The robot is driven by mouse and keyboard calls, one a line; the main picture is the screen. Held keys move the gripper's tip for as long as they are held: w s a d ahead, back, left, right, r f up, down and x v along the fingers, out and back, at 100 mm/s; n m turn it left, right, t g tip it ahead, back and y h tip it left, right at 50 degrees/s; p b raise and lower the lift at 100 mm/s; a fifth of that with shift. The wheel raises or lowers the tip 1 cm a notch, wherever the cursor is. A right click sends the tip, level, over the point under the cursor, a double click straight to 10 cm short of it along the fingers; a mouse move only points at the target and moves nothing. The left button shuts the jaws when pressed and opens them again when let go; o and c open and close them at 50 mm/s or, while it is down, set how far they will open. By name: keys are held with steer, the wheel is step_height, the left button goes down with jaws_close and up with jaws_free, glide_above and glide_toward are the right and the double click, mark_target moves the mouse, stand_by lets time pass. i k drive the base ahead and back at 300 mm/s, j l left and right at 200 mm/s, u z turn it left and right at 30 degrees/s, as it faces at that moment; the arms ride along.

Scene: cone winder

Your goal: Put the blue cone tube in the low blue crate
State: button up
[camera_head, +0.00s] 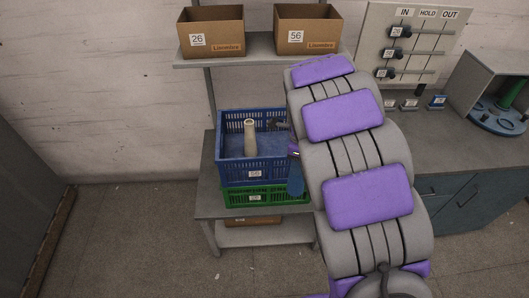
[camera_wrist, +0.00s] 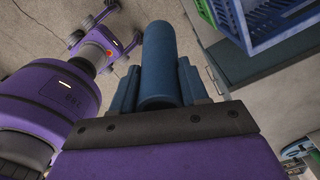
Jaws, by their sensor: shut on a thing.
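The blue cone tube (camera_wrist: 160,55) is between the fingers of my gripper (camera_wrist: 160,80) in the wrist view, its free end pointing away from the palm. The gripper is shut on it. In the head view the tube (camera_head: 295,177) shows as a narrow blue strip at the left edge of my arm, in front of the crates' right end; my arm hides the gripper. The blue crate (camera_head: 252,174) is stacked on a green crate. It also shows at the upper right of the wrist view (camera_wrist: 262,28), apart from the tube.
A cream cone tube (camera_head: 250,140) stands inside the blue crate. The green crate (camera_head: 240,197) rests on a grey table (camera_head: 207,180). Two cardboard boxes (camera_head: 211,32) stand on the shelf above. Floor at left is clear.

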mark_target(283, 151)
steer(key=i, duration=0.95)
